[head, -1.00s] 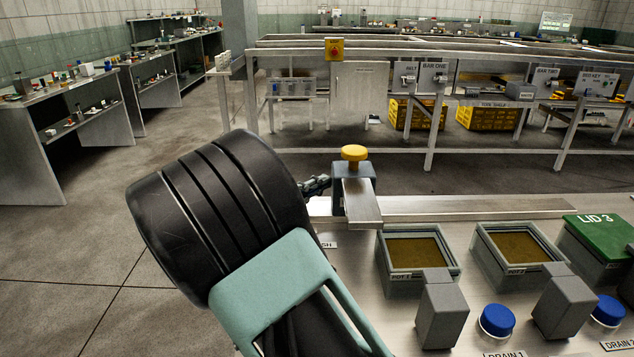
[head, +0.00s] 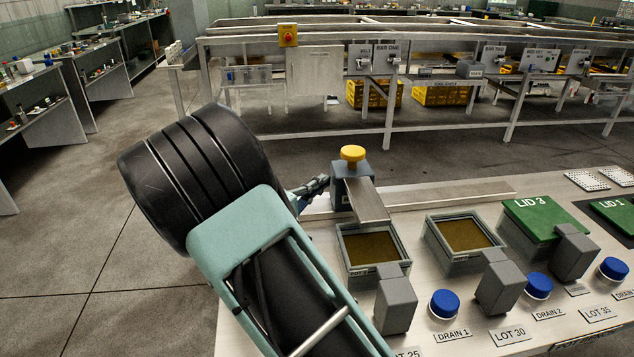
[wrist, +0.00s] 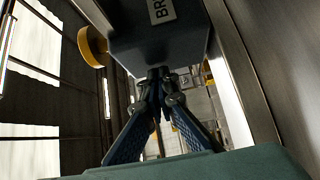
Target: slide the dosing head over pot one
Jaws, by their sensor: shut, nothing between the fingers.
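The dosing head (head: 351,188) is a dark grey block with a yellow knob (head: 353,154) and a flat metal arm (head: 369,203) pointing forward. It sits on the rail behind the pots. The end of its arm reaches the rear rim of pot one (head: 344,257), a grey square pot with brown contents. My gripper (head: 318,184) is shut and empty at the left side of the dosing head. In the wrist view the fingertips (wrist: 158,73) meet at the lower edge of the dosing head (wrist: 160,45); whether they touch it is hard to tell.
The rail (head: 450,192) runs clear to the right. A second pot (head: 436,252) stands right of pot one, then a pot with green LID 3 (head: 540,218). Grey blocks (head: 396,305) and blue caps (head: 444,304) line the front. Open floor lies behind the bench.

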